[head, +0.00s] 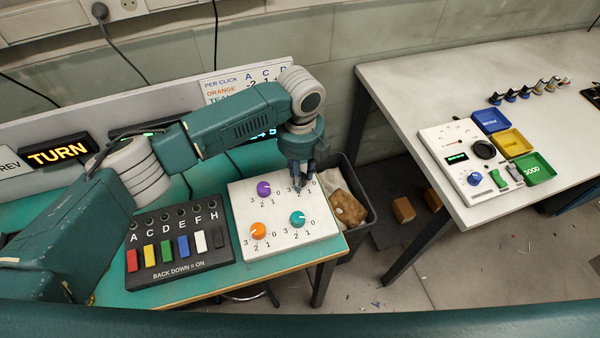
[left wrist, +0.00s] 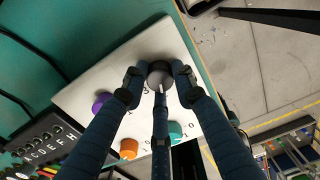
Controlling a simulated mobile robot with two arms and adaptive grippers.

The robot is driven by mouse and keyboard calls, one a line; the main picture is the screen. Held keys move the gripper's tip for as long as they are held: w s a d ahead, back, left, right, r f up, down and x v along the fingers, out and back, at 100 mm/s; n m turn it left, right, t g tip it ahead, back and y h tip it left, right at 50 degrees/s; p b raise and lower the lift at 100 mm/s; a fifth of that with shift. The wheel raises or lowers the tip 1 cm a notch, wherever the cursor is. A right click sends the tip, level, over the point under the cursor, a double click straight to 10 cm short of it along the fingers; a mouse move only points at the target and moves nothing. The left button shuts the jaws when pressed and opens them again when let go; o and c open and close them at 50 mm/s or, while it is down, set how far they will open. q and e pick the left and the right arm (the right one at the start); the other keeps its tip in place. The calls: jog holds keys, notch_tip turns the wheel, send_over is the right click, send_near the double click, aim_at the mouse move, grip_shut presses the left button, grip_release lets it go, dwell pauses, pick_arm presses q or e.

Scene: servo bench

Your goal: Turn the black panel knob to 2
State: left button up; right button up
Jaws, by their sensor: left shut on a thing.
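The white knob panel (head: 306,233) lies on the green bench and carries a purple knob (head: 264,188), an orange knob (head: 258,230), a teal knob (head: 297,218) and the black knob. In the head view my left gripper (head: 299,188) comes down over the panel's upper right corner and hides the black knob. In the left wrist view the black knob (left wrist: 160,73) shows between the fingers of my left gripper (left wrist: 160,80), which is shut on it. A white pointer line shows on the knob; the number it points at is hidden by the fingers. My right gripper is not in view.
A black switch box (head: 180,250) with coloured rockers stands left of the panel. A lit TURN sign (head: 57,151) stands behind it. A dark bin (head: 366,190) is right of the bench. A white table (head: 470,85) with trays stands further right.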

pick_arm(q)
jog(key=shift+w+r, duration=0.1)
jog(key=o, duration=1.1)
jog(key=shift+o, duration=0.3)
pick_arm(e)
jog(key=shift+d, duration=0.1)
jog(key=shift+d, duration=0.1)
pick_arm(q)
notch_tip(320, 180, up, 12)
